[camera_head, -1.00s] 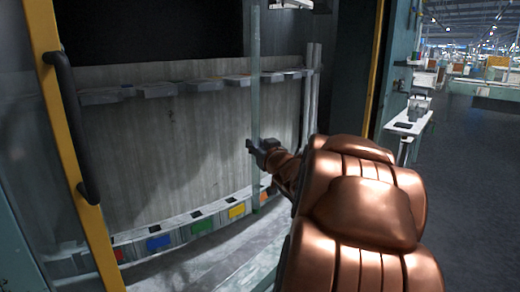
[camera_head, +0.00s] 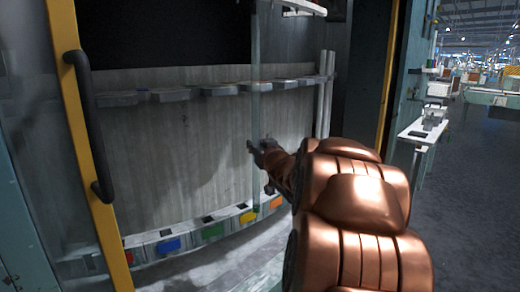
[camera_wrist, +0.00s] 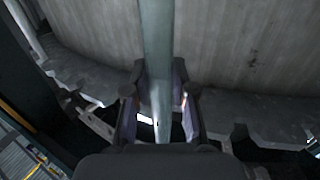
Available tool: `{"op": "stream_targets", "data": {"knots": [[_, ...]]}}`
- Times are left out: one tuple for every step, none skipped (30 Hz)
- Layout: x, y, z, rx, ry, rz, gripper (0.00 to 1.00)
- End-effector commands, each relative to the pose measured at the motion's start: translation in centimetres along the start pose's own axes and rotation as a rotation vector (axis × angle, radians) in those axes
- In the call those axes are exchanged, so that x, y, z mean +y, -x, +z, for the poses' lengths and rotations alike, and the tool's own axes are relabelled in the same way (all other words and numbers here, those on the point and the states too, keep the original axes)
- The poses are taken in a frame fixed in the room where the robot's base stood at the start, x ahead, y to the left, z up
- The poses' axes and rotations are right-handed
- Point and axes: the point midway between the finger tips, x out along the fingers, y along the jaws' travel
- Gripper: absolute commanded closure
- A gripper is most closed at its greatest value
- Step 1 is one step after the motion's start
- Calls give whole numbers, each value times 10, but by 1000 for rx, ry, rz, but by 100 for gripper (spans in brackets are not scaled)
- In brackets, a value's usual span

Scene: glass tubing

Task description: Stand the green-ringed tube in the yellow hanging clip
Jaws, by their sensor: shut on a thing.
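My gripper (camera_head: 254,147) is shut on a tall, thin, upright glass tube (camera_head: 255,65), around its middle. In the wrist view the tube (camera_wrist: 157,45) runs between both fingers. No green ring can be made out on it. In the head view the tube crosses in front of the upper row of grey clips, and its lower end is near a yellow panel (camera_head: 246,217) on the lower row. The upper row of grey clips (camera_head: 172,94) hangs along the back wall; I cannot tell which clip is yellow. A clip (camera_wrist: 85,75) shows left of the tube in the wrist view.
Two upright tubes (camera_head: 325,95) stand at the right of the bay. The lower row has red, blue (camera_head: 169,245), green (camera_head: 212,231) and orange panels. A yellow door frame with a black handle (camera_head: 88,125) stands at the left. A white table (camera_head: 424,131) is outside, right.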

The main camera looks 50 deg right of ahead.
Motion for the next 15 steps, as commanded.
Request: {"op": "stream_targets", "data": {"knots": [[-2,-3,1,0,0,-1,100],[-2,-5,1,0,0,-1,100],[-3,-7,1,0,0,-2,100],[-4,-8,1,-1,0,-2,100],[-5,-10,2,-1,0,-3,100],[-5,-12,2,-1,0,-2,100],[-5,-14,2,-2,0,-2,100],[-6,-16,2,-1,0,-1,100],[-6,-18,2,-2,0,-1,100],[-6,-19,2,-2,0,-1,100],[-7,-21,2,-2,0,-1,100],[-8,-23,2,-2,0,-1,100],[-8,-25,2,-2,0,-1,100],[-9,-26,1,-2,0,-1,100],[-10,-28,1,-2,0,-1,100]]}}
